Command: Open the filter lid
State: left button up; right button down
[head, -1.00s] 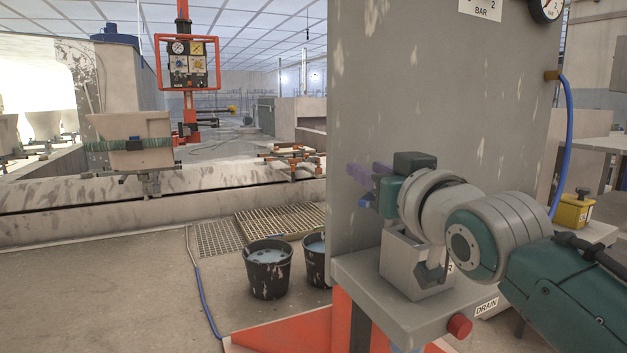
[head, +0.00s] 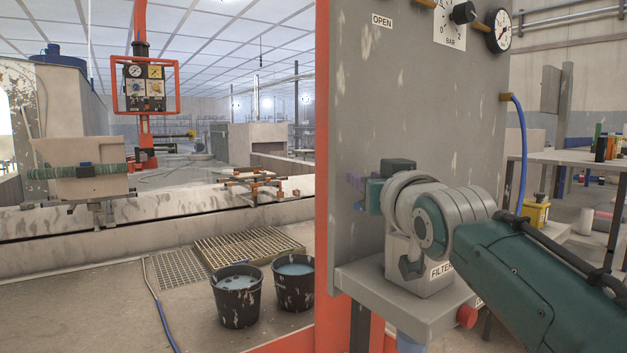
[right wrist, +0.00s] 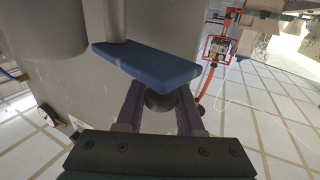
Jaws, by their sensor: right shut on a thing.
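The light grey filter housing (head: 405,262), labelled FILTER, stands on a grey shelf at the foot of the grey panel. My right arm crosses in front and hides its top. In the right wrist view, which looks upside down, the fingers of this gripper (right wrist: 158,108) are shut on a dark round knob (right wrist: 158,99). The knob sits against a flat blue plate (right wrist: 148,62), probably the filter lid. I cannot tell whether the lid is raised. My left gripper is out of view.
The grey panel (head: 425,110) stands close behind my right arm, with a gauge (head: 498,31) and blue hose (head: 522,150). Two buckets of liquid (head: 237,297) stand on the floor to the left.

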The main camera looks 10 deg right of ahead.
jog(key=c, duration=0.5)
grip_release()
jog(key=shift+c, duration=0.2)
jog(key=shift+s, duration=0.25)
jog(key=s+p, duration=0.3)
jog(key=s, duration=0.6)
jog(key=shift+s+a+p, duration=0.15)
jog(key=shift+s+p, duration=0.05)
jog(key=shift+p, duration=0.1)
jog(key=shift+c, duration=0.3)
